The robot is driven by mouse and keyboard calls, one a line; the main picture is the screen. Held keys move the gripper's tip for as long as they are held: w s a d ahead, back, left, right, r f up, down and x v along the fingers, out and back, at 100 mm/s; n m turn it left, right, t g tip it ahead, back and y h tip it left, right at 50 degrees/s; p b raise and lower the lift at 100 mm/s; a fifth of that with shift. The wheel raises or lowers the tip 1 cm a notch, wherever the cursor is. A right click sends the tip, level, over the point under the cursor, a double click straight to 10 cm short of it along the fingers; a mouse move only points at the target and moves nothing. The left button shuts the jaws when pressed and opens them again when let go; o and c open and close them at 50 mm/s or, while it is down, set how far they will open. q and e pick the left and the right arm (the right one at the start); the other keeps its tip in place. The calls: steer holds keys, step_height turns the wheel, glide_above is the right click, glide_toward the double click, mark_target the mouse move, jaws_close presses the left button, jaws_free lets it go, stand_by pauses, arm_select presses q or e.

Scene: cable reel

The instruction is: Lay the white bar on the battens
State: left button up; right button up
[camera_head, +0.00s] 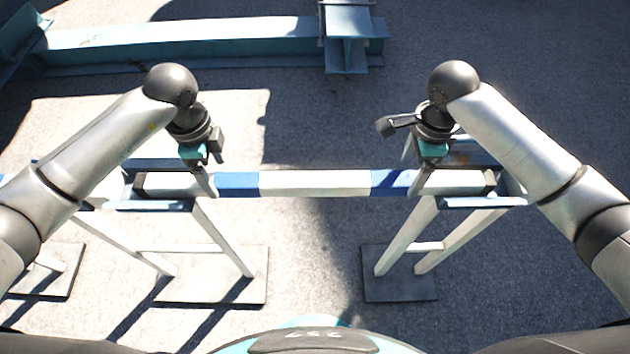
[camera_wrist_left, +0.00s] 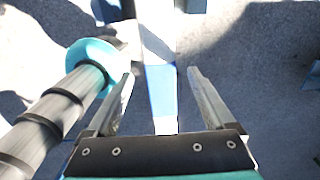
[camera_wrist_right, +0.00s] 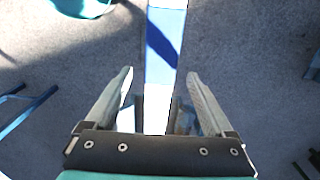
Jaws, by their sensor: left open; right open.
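The white bar (camera_head: 315,183) has two blue bands and dark ends. It lies level across two trestles, left to right in the head view. My left gripper (camera_head: 207,184) is open over the bar near the left blue band. In the left wrist view the bar (camera_wrist_left: 162,85) passes between its fingers, with gaps on both sides. My right gripper (camera_head: 418,183) is open over the bar near the right blue band. In the right wrist view the bar (camera_wrist_right: 160,65) runs between its spread fingers. I cannot pick out the battens clearly.
The left trestle (camera_head: 222,238) and right trestle (camera_head: 405,238) have pale legs, blue tops and flat ground plates. A large blue beam (camera_head: 190,38) lies at the back, with another blue steel piece (camera_head: 347,25) on it. The ground between the trestles is clear.

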mark_target(219, 180)
arm_select(q)
steer(key=shift+f, duration=2.1)
arm_select(e)
steer(key=shift+f, duration=2.1)
arm_select(q)
jaws_close()
arm_select(e)
jaws_close()
arm_select(q)
steer(key=shift+r, duration=0.1)
arm_select(e)
steer(key=shift+r, duration=0.1)
